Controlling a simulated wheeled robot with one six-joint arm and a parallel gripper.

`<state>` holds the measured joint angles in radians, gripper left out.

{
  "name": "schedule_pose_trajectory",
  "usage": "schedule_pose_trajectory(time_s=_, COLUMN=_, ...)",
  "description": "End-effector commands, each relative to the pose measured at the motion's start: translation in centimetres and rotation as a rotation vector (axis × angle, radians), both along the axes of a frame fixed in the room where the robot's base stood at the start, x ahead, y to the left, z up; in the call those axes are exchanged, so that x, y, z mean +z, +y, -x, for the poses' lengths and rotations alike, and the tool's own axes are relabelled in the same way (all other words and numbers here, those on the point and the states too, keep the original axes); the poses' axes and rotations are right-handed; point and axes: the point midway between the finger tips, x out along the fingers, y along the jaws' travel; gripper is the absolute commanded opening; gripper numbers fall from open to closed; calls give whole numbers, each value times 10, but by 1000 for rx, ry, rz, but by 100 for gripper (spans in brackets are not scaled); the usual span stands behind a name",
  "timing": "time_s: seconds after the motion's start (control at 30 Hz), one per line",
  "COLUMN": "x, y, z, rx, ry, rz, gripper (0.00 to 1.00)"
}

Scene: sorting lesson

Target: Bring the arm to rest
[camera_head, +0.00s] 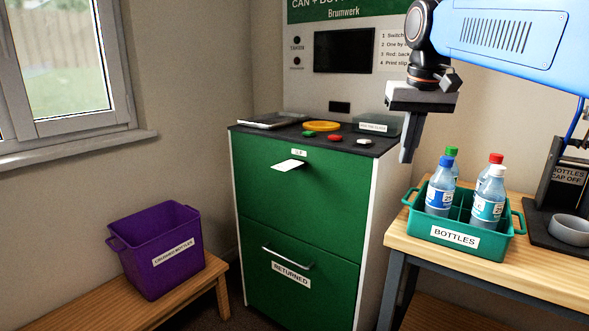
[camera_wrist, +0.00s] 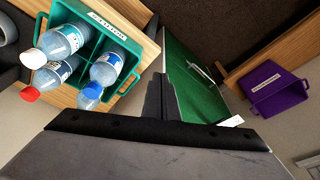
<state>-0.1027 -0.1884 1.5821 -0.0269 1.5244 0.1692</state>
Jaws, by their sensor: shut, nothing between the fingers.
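My gripper (camera_head: 408,141) hangs from the blue arm at the upper right in the head view, fingers pointing down. It is in the air between the green machine and the bottle crate, above both. Its fingers are together with nothing between them. In the wrist view my gripper (camera_wrist: 160,92) shows as dark fingers at the centre. It touches nothing that I can see.
A green crate labelled BOTTLES (camera_head: 478,250) with several capped bottles stands on a wooden table (camera_head: 550,273). The green cabinet (camera_head: 300,215) carries buttons and a yellow disc. A purple crate (camera_head: 160,255) sits on a low bench at left. A black stand (camera_head: 566,170) is at right.

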Motion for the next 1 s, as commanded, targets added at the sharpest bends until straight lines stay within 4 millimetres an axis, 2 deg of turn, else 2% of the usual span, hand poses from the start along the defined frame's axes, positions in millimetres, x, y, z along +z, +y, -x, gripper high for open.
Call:
schedule_pose_trajectory(time_s=0.03, x=-11, y=-4, z=17, rx=2, ry=-10, rz=-1, gripper=0)
schedule_pose_trajectory(time_s=0.37, x=-102, y=-23, z=105, rx=30, ry=-77, rz=1, gripper=0)
schedule_pose_trajectory(time_s=0.7, x=-219, y=-36, z=195, rx=55, ry=-148, rz=10, gripper=0)
schedule_pose_trajectory(time_s=0.9, x=-274, y=-40, z=231, rx=65, ry=-178, rz=16, gripper=0)
schedule_pose_trajectory(time_s=1.0, x=-288, y=-40, z=240, rx=67, ry=-186, rz=18, gripper=0)
